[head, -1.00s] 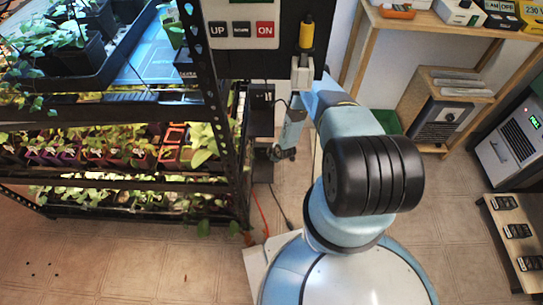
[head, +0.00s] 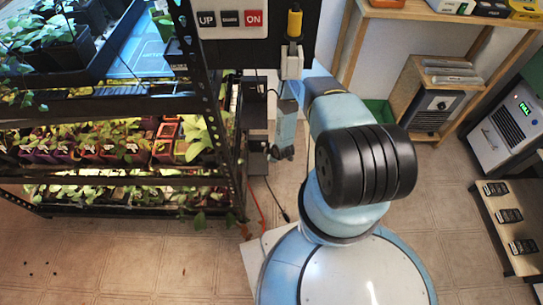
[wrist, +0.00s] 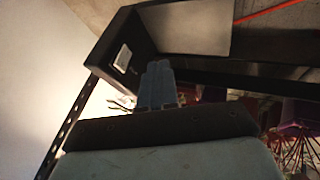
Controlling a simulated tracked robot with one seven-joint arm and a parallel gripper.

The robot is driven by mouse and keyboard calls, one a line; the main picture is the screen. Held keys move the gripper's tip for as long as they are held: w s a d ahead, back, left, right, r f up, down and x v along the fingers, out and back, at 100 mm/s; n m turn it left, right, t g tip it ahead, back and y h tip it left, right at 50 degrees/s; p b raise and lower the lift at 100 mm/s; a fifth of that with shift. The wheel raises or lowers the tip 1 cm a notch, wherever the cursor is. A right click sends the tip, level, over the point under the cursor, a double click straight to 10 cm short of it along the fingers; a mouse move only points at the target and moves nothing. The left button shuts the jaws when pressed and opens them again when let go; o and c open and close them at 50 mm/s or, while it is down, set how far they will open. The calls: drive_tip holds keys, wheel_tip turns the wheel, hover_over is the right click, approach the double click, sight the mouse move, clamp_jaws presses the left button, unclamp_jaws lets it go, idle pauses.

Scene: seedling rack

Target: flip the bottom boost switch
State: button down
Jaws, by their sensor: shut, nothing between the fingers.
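In the wrist view my gripper (wrist: 158,70) points ahead with its grey-blue fingers together, nothing between them. A small switch with a pale frame (wrist: 123,58) sits on the box's left face, a little to the left of the fingertips. I cannot tell whether the fingers touch the box, or which way the switch is set. In the head view two black boxes, an upper one (head: 254,97) and a lower one (head: 256,157), are fixed beside the rack post; their switches are not readable there, and my fingers cannot be made out.
The plant rack (head: 235,190) stands left of my arm. A panel with UP and ON buttons (head: 229,19) and a yellow-handled tool in a white holder (head: 292,62) are above. Cables (head: 258,210) run to the floor. A wooden shelf unit (head: 345,60) stands right.

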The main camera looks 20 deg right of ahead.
drive_tip(key=shift+s+f+v, duration=0.1)
drive_tip(key=shift+s+v, duration=0.05)
drive_tip(key=shift+v, duration=0.75)
drive_tip(key=shift+s+f+v, duration=0.1)
drive_tip(key=shift+s+v, duration=0.05)
drive_tip(key=shift+v, duration=0.75)
drive_tip(key=shift+s+f+v, duration=0.1)
drive_tip(key=shift+s+v, duration=0.05)
drive_tip(key=shift+v, duration=0.75)
drive_tip(key=shift+a, duration=0.1)
